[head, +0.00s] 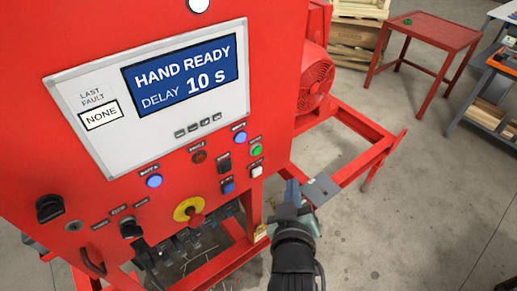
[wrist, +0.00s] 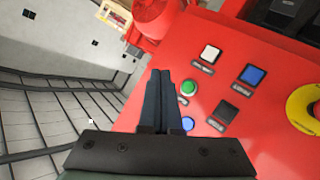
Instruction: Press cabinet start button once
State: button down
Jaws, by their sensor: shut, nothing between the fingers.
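The red control cabinet (head: 70,25) fills the left of the head view. The button labels are too small to read, so I cannot confirm which one is start. My gripper (head: 292,183) is shut and empty, right of and below these buttons in the head view. In the wrist view my gripper (wrist: 161,72) partly overlaps the panel; I see no contact.
The display (head: 185,75) reads "HAND READY, DELAY 10 S", last fault "NONE". A lit blue lamp or button (head: 240,138), a black switch (head: 224,163), a blue square button (head: 228,187) and a yellow-collared red knob (head: 190,210) are nearby. A red frame (head: 345,170) extends right; floor beyond is open.

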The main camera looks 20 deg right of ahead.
jog(key=w+a+b, duration=0.3)
jog(key=w, duration=0.5)
jog(key=shift+w, duration=0.15)
dwell(2.0)
jog(key=shift+w+a, duration=0.15)
jog(key=shift+w, duration=0.25)
jog(key=shift+w+a, duration=0.15)
jog(key=shift+w, duration=0.25)
dwell(0.5)
jog(key=shift+s+r, duration=0.1)
jog(key=shift+s, duration=0.05)
jog(key=shift+s+d, duration=0.3)
jog(key=shift+s, duration=0.4)
jog(key=shift+s+d+p, duration=0.3)
jog(key=shift+s+p, duration=0.1)
jog(key=shift+s, duration=0.35)
jog(key=shift+s+d+p, duration=0.25)
jog(key=shift+s+p, duration=0.2)
jog(key=shift+s, duration=0.35)
jog(key=shift+s+d+p, duration=0.3)
jog(key=shift+s+p, duration=0.1)
jog(key=shift+s, duration=0.35)
